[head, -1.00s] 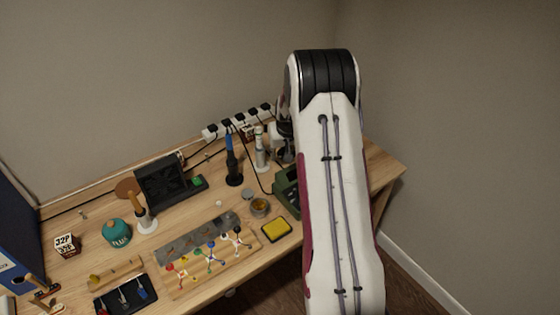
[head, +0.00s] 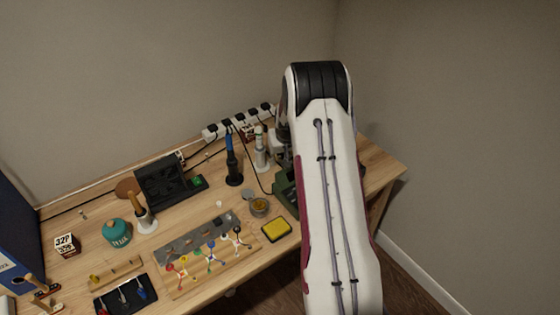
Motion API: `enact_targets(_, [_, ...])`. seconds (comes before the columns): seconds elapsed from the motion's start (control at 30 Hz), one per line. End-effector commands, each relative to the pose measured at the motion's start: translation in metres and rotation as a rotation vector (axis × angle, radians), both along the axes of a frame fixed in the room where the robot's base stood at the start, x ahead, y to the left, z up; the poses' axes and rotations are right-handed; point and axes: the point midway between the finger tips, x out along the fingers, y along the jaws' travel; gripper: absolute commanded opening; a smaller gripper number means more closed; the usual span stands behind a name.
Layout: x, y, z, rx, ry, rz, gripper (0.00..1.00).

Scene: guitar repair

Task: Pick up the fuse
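I cannot make out a fuse for certain. A tiny pale object (head: 219,203) lies on the bench near the middle, too small to identify. Another tiny pale object (head: 83,214) lies at the left, also too small to tell. My arm rises at the right of the view and its upper links cover the right part of the bench. A bit of my wrist shows just left of the arm, above the bench's back right. My gripper itself is hidden behind the arm, so its fingers do not show.
The wooden bench (head: 185,212) holds a power strip (head: 240,120), a black fan-like box (head: 163,183), a blue-handled tool (head: 231,158) in a stand, a yellow sponge (head: 276,229), a teal pot (head: 117,233) and a black tool tray (head: 126,297). A green device (head: 285,190) is partly hidden by my arm.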

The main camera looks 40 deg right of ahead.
Motion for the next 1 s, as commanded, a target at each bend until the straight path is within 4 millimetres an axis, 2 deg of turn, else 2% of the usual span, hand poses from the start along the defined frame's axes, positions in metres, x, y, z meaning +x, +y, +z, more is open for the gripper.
enact_targets(0.03, [0.0,0.0,0.0,0.0,0.0,0.0,0.27])
enact_targets(0.1, [0.0,0.0,0.0,0.0,0.0,0.0,0.14])
enact_targets(0.2, [0.0,0.0,0.0,0.0,0.0,0.0,0.0])
enact_targets(0.67, [0.0,0.0,0.003,0.0,-0.001,0.0,0.0])
enact_targets(0.87, [0.0,0.0,0.018,-0.001,-0.002,0.001,0.0])
enact_targets(1.0, [0.001,0.0,0.035,-0.001,-0.003,0.0,0.0])
